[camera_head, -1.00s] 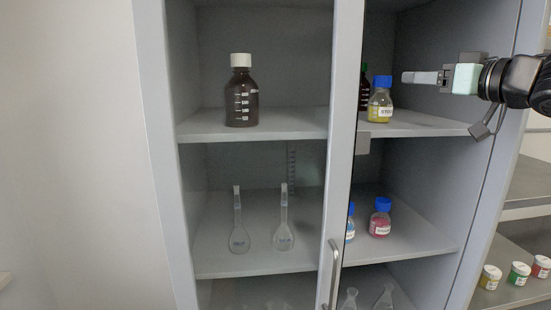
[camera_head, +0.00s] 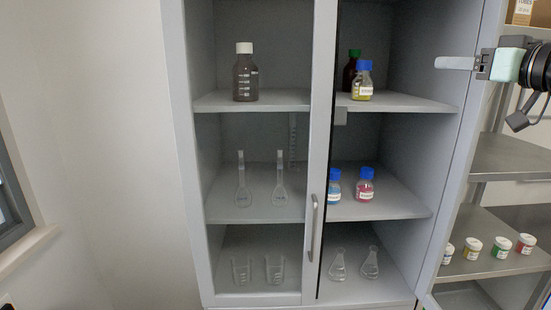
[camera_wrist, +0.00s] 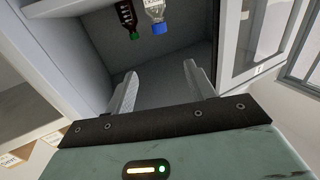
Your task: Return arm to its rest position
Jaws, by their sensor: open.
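My gripper (camera_head: 455,63) is at the upper right of the head view, in front of the cabinet's right edge and level with its top shelf. In the wrist view its two fingers (camera_wrist: 160,90) are spread apart with nothing between them. The open cabinet (camera_head: 190,180) stands ahead. On its top right shelf a yellow bottle with a blue cap (camera_head: 363,82) stands beside a dark brown bottle (camera_head: 349,72). Both also show at the top of the wrist view, the brown bottle (camera_wrist: 127,15) and the blue-capped bottle (camera_wrist: 156,12), apart from the fingers.
A glass door with a handle (camera_head: 313,228) covers the cabinet's left half, with a brown bottle (camera_head: 245,75) and flasks behind it. Pink (camera_head: 366,185) and blue (camera_head: 334,188) bottles stand on the middle shelf. Several small jars stand on a side shelf (camera_head: 500,262) at right.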

